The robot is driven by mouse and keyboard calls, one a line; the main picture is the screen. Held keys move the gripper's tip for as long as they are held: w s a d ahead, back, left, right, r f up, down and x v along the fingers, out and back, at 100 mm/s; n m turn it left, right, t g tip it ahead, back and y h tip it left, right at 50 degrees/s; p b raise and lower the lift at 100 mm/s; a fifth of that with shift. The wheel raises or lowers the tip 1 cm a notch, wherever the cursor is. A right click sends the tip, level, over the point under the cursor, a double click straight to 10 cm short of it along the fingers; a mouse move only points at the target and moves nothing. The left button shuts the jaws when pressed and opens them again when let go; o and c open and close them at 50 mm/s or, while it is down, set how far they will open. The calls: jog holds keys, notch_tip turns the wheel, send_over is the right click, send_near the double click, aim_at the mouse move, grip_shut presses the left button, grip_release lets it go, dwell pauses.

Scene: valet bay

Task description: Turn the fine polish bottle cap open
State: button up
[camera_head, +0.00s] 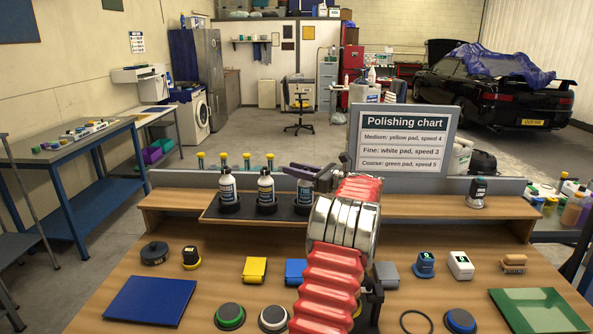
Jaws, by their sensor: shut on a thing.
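Three dark bottles with pale shoulders stand upright in black round holders on a dark mat on the raised wooden shelf: a left bottle (228,188), a middle bottle (266,189) and a right bottle (304,194). The labels are too small to read, so I cannot tell which is the fine polish. The left and middle bottles show black caps. My gripper (302,172), with purple jaws, is shut at the top of the right bottle, around its cap. The jaws hide that cap, and I cannot tell whether it has turned.
The polishing chart (402,139) stands behind my arm. On the lower bench are a blue board (150,299), a green tray (538,311), round pads (229,316) and small blocks (254,270).

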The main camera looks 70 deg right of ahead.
jog(key=shift+w+a+n+t+y, duration=0.15)
jog(key=shift+n+y, duration=0.35)
jog(key=shift+y, duration=0.3)
jog(key=shift+s+a+n+t+y, duration=0.15)
jog(key=shift+n+y, duration=0.35)
jog(key=shift+y, duration=0.3)
jog(key=shift+w+a+n+y, duration=0.1)
jog(key=shift+a+n+y, duration=0.1)
jog(key=shift+n+y, duration=0.55)
jog(key=shift+a+n+y, duration=0.2)
jog(key=shift+n+y, duration=0.25)
jog(key=shift+y, duration=0.6)
jog(key=o, duration=1.1)
jog(key=shift+c, duration=0.2)
